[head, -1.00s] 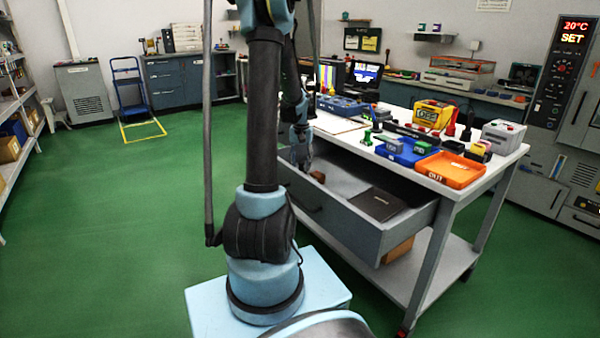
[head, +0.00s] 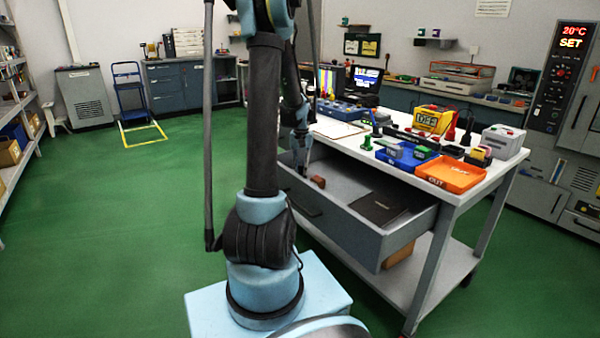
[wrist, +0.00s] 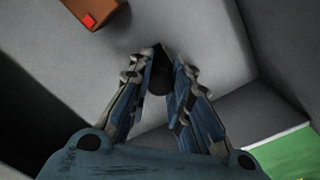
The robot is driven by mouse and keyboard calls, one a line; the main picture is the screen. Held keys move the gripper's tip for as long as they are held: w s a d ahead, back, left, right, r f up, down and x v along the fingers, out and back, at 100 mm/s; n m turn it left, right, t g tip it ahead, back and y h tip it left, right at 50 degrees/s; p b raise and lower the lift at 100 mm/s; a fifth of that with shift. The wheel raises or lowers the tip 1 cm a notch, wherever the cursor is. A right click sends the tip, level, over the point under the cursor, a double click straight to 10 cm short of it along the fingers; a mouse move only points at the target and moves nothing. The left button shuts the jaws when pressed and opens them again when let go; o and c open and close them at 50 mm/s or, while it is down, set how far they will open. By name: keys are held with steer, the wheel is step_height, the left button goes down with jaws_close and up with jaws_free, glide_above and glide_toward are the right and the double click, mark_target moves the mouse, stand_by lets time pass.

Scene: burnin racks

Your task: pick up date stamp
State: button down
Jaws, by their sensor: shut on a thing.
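My gripper (wrist: 160,70) is inside the open drawer in the wrist view, its two fingers closed toward each other on a small dark object, taken as the date stamp (wrist: 158,82). The fingers hide most of it, so its shape and markings cannot be told. In the head view my gripper (head: 301,158) is small and hangs over the left part of the drawer (head: 345,222). The held object cannot be made out there.
A brown block (head: 318,182) lies in the drawer beside my gripper; the wrist view shows it with a red square (wrist: 98,12). A dark flat book (head: 380,208) lies further right. The tabletop above holds a blue tray (head: 404,163) and an orange tray (head: 450,176).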

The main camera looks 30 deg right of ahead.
mark_target(301, 165)
step_height(301, 165, up, 10)
steer(key=shift+f, duration=0.25)
stand_by(0.4)
steer(key=c, duration=2.1)
jaws_free()
steer(key=shift+c, duration=1.1)
